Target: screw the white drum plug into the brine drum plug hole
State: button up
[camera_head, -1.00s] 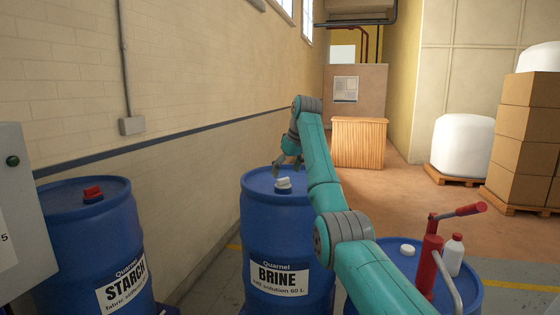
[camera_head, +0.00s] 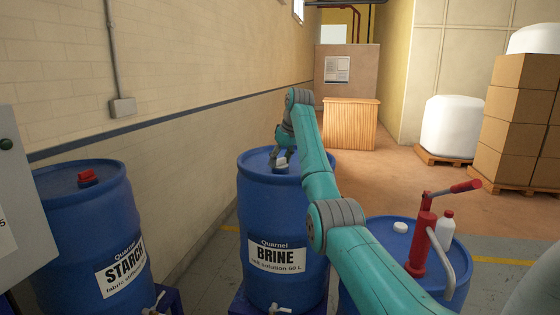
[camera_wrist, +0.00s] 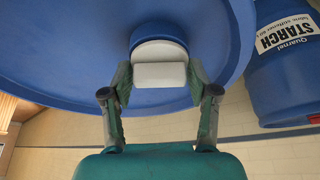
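The white drum plug (camera_head: 281,163) sits at the blue plug neck on top of the brine drum (camera_head: 276,215). In the wrist view the plug (camera_wrist: 160,68) is centred over the round blue neck (camera_wrist: 158,36), its flat grip bar facing the camera. My gripper (camera_wrist: 161,76) has a finger on each side of the plug, both seeming to touch its sides. In the head view my gripper (camera_head: 274,158) is at the plug, partly behind it. The plug hides the hole, so thread depth cannot be told.
The starch drum (camera_head: 82,235) with a red plug (camera_head: 88,177) stands left. The right drum (camera_head: 385,232) carries a white cap (camera_head: 400,227), a red hand pump (camera_head: 423,243) and a white bottle (camera_head: 445,231). The wall (camera_head: 200,90) runs behind the drums.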

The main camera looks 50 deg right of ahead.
jog(key=shift+c, duration=0.6)
jog(key=shift+m+h, duration=0.3)
jog(key=shift+m, duration=0.6)
jog(key=m+g+h, duration=0.1)
jog(key=m, duration=0.2)
jog(key=shift+m, duration=0.3)
jog(key=shift+m+h, duration=0.3)
jog(key=shift+m, duration=0.6)
jog(key=m+g, duration=0.1)
jog(key=m, duration=0.2)
jog(key=shift+h, duration=0.4)
